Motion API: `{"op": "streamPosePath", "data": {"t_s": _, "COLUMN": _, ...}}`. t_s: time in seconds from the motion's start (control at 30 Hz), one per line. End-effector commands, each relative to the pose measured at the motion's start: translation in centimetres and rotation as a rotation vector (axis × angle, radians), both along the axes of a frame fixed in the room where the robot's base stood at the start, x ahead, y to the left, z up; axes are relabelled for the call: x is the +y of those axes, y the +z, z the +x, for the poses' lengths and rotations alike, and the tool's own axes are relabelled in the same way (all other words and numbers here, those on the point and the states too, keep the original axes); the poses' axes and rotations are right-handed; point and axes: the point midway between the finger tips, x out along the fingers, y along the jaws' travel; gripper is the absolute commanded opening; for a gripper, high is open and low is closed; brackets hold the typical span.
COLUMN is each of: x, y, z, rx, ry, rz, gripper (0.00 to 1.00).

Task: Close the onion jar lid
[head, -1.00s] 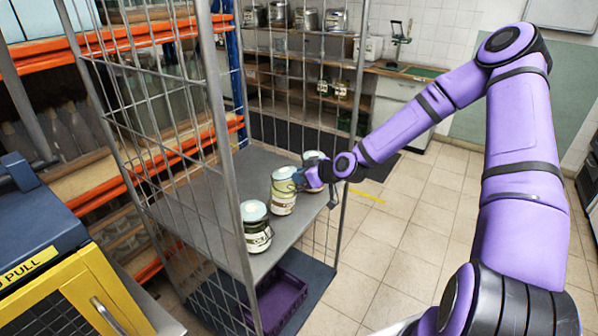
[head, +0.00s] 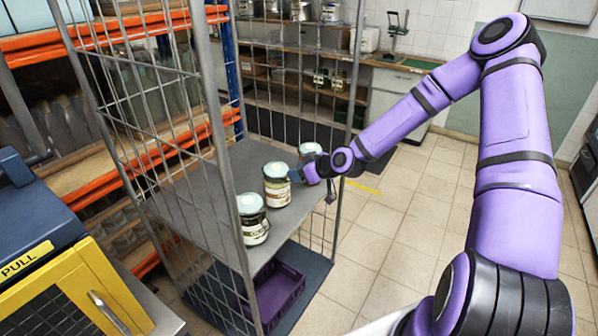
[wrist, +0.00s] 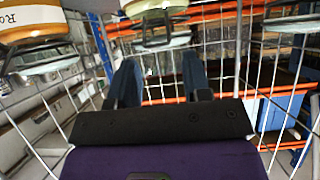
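Three clip-top glass jars with pale lids stand in a row on the grey shelf of a wire cage trolley: a front jar (head: 253,222), a middle jar (head: 277,188) and a back jar (head: 309,152). Their labels are too small to read in the head view, so I cannot tell which is the onion jar. My gripper (head: 294,176) is beside the middle jar's upper right side and partly hides the back jar. In the wrist view, my gripper (wrist: 160,80) has its fingers apart with nothing between them. A jar (wrist: 163,8) with wire fittings shows above them.
The trolley's wire side (head: 165,120) and posts stand close around the shelf. A purple crate (head: 275,297) sits below. A yellow and blue machine (head: 70,285) is at the left; tiled floor (head: 390,235) is clear on the right.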

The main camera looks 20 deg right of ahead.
Motion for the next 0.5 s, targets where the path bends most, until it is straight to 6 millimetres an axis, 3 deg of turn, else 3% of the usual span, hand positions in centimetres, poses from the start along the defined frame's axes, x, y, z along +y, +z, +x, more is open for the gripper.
{"op": "streamPosePath", "data": {"t_s": 0.27, "x": -0.6, "y": 0.6, "z": -0.6, "rx": -0.003, "ry": -0.001, "rz": 0.000, "gripper": 0.45}}
{"op": "streamPosePath", "data": {"t_s": 0.5, "x": -2.9, "y": 2.7, "z": -3.6, "rx": -0.003, "ry": -0.002, "rz": -0.002, "gripper": 0.45}}
